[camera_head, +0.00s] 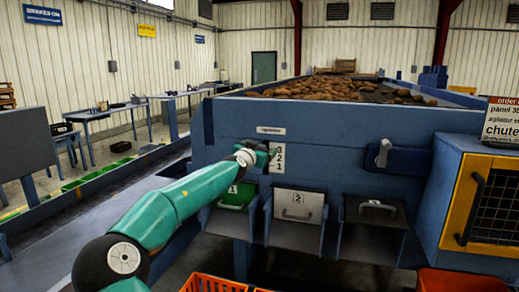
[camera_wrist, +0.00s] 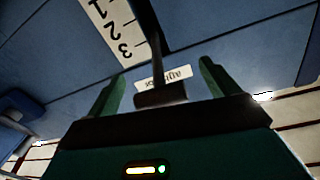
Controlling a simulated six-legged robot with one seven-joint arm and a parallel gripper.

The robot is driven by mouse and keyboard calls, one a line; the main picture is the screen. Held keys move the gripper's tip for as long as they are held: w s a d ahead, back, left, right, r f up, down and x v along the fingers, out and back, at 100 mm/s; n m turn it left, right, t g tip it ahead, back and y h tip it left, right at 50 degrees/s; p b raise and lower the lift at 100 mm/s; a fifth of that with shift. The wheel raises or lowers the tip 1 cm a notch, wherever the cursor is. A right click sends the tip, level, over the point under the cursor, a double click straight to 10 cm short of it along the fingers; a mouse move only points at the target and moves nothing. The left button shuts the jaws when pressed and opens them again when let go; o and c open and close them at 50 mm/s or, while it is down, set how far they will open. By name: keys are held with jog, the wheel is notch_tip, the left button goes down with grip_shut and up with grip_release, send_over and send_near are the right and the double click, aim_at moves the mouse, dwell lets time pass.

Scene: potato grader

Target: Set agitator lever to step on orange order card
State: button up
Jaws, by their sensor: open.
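The agitator scale plate (camera_head: 277,160), white with 3, 2 and 1 from top to bottom, is on the blue grader front under a small white label (camera_head: 271,131). In the wrist view the plate (camera_wrist: 113,30) and label (camera_wrist: 165,79) appear upside down. A dark lever (camera_wrist: 150,25) runs past the 3 end of the plate; its step is unclear. Its thick end (camera_wrist: 161,95) lies between the fingers of my open gripper (camera_wrist: 160,88), with no clear grip on it. In the head view my gripper (camera_head: 262,153) is at the plate. The orange-topped order card (camera_head: 502,122) is cut off at right; its agitator value is unreadable.
A grey handle (camera_head: 383,153) and a yellow-framed mesh door (camera_head: 490,200) are to the right. Potatoes (camera_head: 345,88) lie on top.

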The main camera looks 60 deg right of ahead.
jog(key=shift+d, duration=0.1)
jog(key=c, duration=1.4)
jog(key=shift+o, duration=0.2)
